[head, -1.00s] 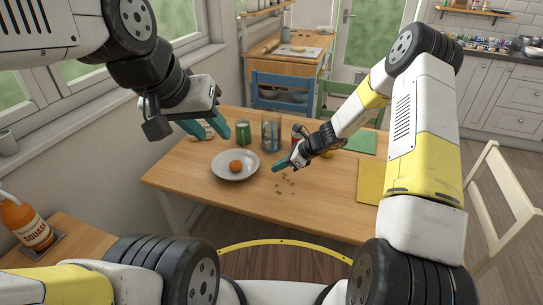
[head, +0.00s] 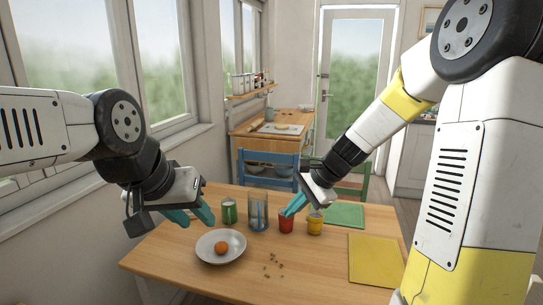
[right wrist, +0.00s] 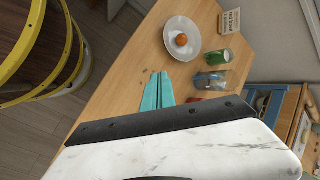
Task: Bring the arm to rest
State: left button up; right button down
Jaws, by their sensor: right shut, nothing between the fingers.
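My right gripper (head: 287,213) is in the head view, in front of the red cup (head: 287,226) and overlapping it in the picture. Its teal fingers are together with nothing between them. They also show shut and empty in the right wrist view (right wrist: 160,76), above the wooden table (right wrist: 120,88). My left gripper (head: 196,222) is at the left of the head view, above the table's left side and behind the white plate. Its teal fingers are apart and nothing shows between them.
A white plate (head: 205,256) holds an orange fruit (head: 221,247). A green can (head: 229,212), a glass (head: 259,214) and a yellow jar (head: 315,223) stand behind. Crumbs (head: 273,265) lie mid-table. Green (head: 345,215) and yellow (head: 376,262) mats lie right. Chairs stand at the far edge.

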jog(key=s+d+r+n+t+h, duration=0.1)
jog(key=s+d+r+n, duration=0.2)
jog(key=s, duration=0.3)
jog(key=s+d+r+n+t+h, duration=0.1)
jog(key=s+d+r+n, duration=0.1)
jog(key=s+r+n, duration=0.2)
jog(key=s+d+r+n+t+h, duration=0.1)
jog(key=s+d+r+n+h, duration=0.1)
jog(key=s, duration=0.7)
notch_tip(320, 180, up, 2)
jog(key=d+n, duration=0.1)
jog(key=n, duration=0.1)
jog(key=shift+s+d+n, duration=0.25)
jog(key=shift+d+n, duration=0.05)
jog(key=shift+a+r, duration=0.1)
